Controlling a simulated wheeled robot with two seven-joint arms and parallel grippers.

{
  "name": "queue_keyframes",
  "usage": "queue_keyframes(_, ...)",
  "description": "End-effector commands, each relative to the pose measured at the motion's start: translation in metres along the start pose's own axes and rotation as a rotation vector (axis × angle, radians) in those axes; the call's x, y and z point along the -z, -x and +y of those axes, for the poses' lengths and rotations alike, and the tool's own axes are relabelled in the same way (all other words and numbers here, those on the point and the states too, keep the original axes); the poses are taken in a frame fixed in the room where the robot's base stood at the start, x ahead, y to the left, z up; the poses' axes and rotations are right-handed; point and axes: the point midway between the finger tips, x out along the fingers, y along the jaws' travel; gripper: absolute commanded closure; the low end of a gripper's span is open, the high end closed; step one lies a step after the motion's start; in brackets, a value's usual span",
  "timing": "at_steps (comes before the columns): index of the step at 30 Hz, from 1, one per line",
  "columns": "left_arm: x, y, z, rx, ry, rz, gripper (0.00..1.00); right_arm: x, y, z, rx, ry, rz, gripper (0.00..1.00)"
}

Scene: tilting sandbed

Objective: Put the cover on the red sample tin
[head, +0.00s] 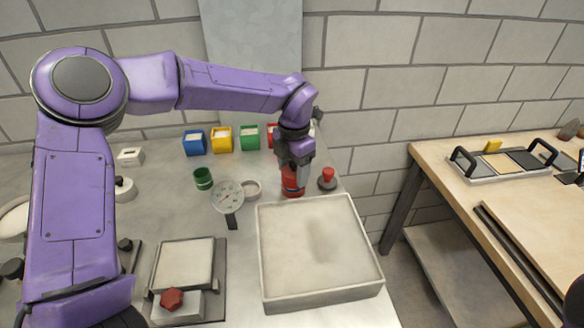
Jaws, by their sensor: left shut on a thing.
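The red sample tin (292,188) stands on the grey bench just behind the pale sandbed. My left gripper (293,166) points down directly over it and is shut on the red cover at its top. The fingers hide most of the cover, and I cannot tell whether it is seated or just touching the rim. My right gripper is not in view.
The sandbed (263,262) stands in front of the tin. A red-knobbed dark piece (327,179) is close on the right. Coloured bins (222,139) stand behind.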

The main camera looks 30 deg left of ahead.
Motion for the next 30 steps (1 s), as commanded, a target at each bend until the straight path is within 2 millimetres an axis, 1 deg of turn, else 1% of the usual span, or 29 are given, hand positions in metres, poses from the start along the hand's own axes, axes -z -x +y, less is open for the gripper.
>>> queue_keyframes(24, 0.0, -0.013, -0.001, 0.001, 0.0, 0.0, 0.66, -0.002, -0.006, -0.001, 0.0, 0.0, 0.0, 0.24)
queue_keyframes(30, 0.0, -0.013, -0.001, 0.001, 0.001, 0.0, 0.66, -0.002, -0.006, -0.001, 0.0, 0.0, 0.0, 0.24)
